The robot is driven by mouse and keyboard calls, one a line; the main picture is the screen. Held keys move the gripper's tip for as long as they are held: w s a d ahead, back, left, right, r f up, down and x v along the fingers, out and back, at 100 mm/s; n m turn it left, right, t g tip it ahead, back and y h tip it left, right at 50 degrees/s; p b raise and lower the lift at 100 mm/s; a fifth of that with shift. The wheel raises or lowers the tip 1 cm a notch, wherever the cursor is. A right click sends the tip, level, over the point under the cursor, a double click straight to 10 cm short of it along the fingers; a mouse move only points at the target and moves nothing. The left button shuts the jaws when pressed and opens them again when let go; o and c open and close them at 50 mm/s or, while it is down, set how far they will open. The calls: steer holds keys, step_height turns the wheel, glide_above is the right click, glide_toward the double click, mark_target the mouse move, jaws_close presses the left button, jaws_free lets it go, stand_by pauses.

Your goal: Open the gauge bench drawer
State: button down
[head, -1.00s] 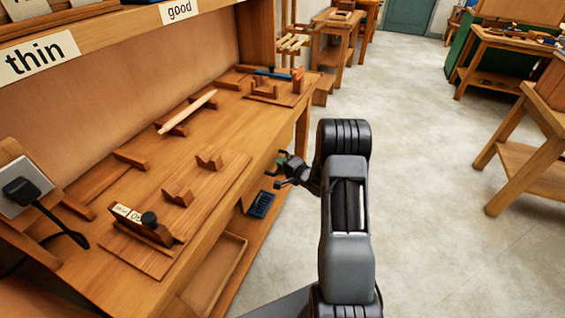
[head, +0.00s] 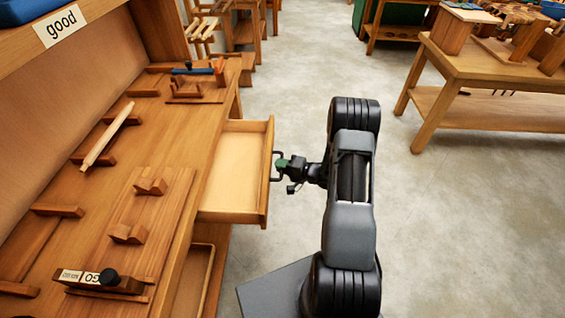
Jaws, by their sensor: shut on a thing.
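The gauge bench (head: 185,150) runs along the left, with a wooden drawer (head: 232,172) standing well out of its front side. The drawer's inside looks empty. A dark handle (head: 277,166) is on the drawer's front panel. My gripper (head: 284,167) is at the front panel, shut on the handle. The fingertips are small and dark here, so the exact grip on the handle is hard to make out.
On the bench top lie a pale spindle (head: 108,137) on wooden rests and a GO gauge block (head: 98,280). An open shelf tray (head: 196,275) sits below. Bare floor (head: 440,210) lies to the right, with another table (head: 500,75) beyond.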

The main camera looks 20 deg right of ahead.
steer(key=shift+s, duration=0.1)
steer(key=c, duration=1.1)
jaws_free()
steer(key=shift+c, duration=0.2)
steer(key=shift+d, duration=0.15)
steer(key=v, duration=1.3)
steer(key=shift+s+d+p, duration=0.2)
steer(key=shift+s+p, duration=0.15)
steer(key=shift+p, duration=0.05)
